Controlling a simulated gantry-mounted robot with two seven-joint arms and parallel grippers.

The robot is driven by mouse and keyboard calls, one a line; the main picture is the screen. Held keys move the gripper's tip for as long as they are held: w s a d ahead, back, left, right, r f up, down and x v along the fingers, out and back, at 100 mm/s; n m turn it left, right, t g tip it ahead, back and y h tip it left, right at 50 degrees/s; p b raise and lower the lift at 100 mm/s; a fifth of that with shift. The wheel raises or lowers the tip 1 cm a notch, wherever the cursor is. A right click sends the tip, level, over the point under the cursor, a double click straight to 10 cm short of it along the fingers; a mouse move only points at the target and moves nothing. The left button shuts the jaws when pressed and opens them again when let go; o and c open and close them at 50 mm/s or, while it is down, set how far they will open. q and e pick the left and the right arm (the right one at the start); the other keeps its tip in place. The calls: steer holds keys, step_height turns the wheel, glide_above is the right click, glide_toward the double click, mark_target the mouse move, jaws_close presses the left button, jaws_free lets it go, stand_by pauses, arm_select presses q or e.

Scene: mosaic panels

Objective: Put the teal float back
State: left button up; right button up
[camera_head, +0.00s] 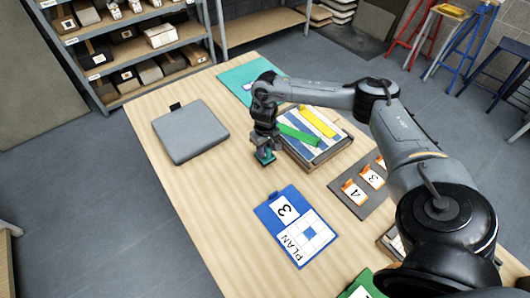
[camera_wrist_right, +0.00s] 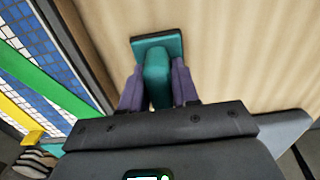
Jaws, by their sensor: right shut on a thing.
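The teal float (camera_wrist_right: 157,70) has a flat teal plate with a raised teal handle. My right gripper (camera_wrist_right: 158,88) is shut on the handle, with one dark finger on each side. In the head view the float (camera_head: 265,156) shows below my right gripper (camera_head: 264,147), left of the mosaic panel. I cannot tell whether its plate touches the table. My left gripper is not in view.
The framed mosaic panel (camera_head: 298,151), with a green strip (camera_head: 300,134) and a yellow strip (camera_head: 318,121) across it, is close by. A grey closed case (camera_head: 190,131), a blue plan sheet (camera_head: 278,243), a teal mat (camera_head: 235,79) and a dark board with orange number tags (camera_head: 350,206) lie around. Bare wood (camera_head: 215,205) is at left.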

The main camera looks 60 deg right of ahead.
steer(key=shift+f, duration=0.9)
steer(key=o, duration=1)
